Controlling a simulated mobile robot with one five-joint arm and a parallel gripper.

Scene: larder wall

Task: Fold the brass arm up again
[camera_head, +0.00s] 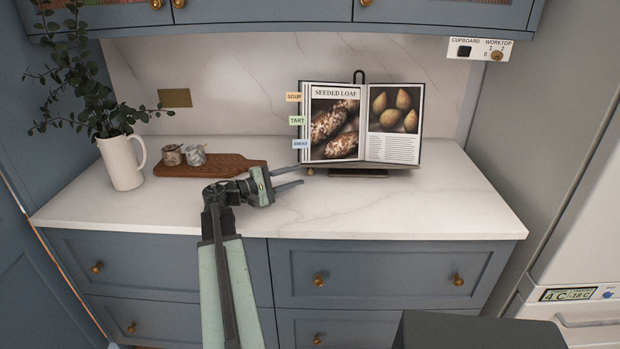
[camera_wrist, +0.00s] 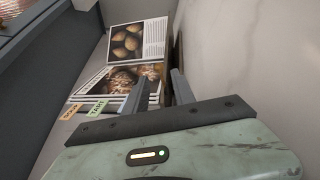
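An open cookbook (camera_head: 365,125) stands upright on a dark stand (camera_head: 358,173) at the back of the worktop. A small brass piece (camera_head: 310,171) shows at the stand's lower left corner. It may be part of the brass arm; no full arm can be made out. My gripper (camera_head: 302,175) is open beside that corner, fingers pointing right, with the upper finger close to the book's lower edge. In the wrist view the open fingers of my gripper (camera_wrist: 158,90) are in front of the book (camera_wrist: 128,68), with nothing clearly held between them.
A wooden board (camera_head: 225,168) with two small jars (camera_head: 195,155) lies left of my gripper. A white jug (camera_head: 121,162) with leafy stems stands farther left. A switch panel (camera_head: 480,50) hangs at upper right. The worktop (camera_head: 440,200) is clear at right.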

